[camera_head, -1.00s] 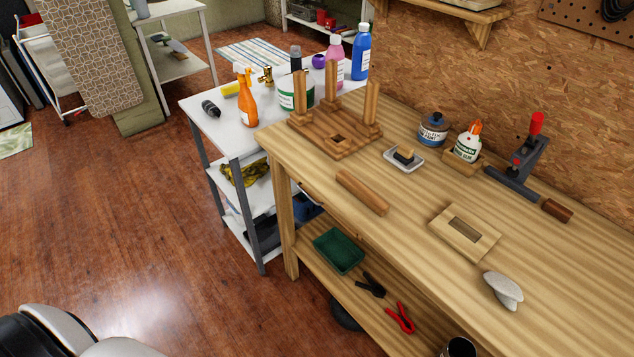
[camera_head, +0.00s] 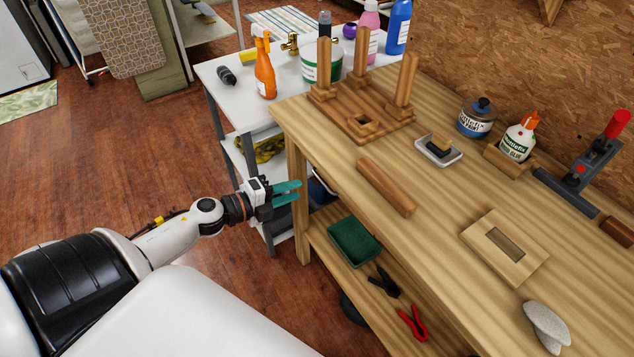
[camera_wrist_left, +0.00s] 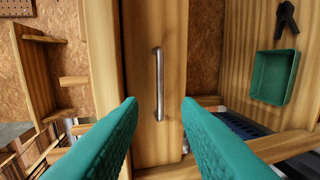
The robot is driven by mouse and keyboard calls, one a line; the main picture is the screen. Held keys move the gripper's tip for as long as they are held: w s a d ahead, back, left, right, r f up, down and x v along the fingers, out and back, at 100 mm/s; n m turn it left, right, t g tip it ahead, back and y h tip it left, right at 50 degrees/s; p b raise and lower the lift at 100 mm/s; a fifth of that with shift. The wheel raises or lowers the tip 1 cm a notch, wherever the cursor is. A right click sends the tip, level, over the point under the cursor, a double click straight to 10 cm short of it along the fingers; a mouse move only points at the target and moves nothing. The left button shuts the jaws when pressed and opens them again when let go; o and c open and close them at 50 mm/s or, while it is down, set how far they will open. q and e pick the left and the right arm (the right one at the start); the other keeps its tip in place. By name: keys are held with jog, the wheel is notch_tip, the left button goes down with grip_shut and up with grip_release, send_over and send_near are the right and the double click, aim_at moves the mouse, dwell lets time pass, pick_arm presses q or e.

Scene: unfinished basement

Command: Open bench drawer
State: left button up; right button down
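The wooden workbench (camera_head: 440,245) stands on the right in the head view; its drawer front is hidden there below the edge of the top. In the left wrist view, the drawer front (camera_wrist_left: 140,130) carries a silver bar handle (camera_wrist_left: 159,75). My left gripper (camera_head: 297,190), with teal fingers, is beside the bench's front side, below the top's level. In the left wrist view its fingers (camera_wrist_left: 160,104) are spread apart with the handle in the gap between them. The handle appears beyond the fingertips, with no contact visible. My right gripper is out of view.
A green tray (camera_head: 354,241) and red-handled pliers (camera_head: 412,322) lie on the bench's lower shelf. A white cart (camera_head: 235,110) with bottles stands at the bench's far end. A wood block (camera_head: 386,187) lies near the top's front edge. The floor at left is clear.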

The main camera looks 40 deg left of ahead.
pick_arm(q)
jog(key=x, duration=0.8)
grip_shut()
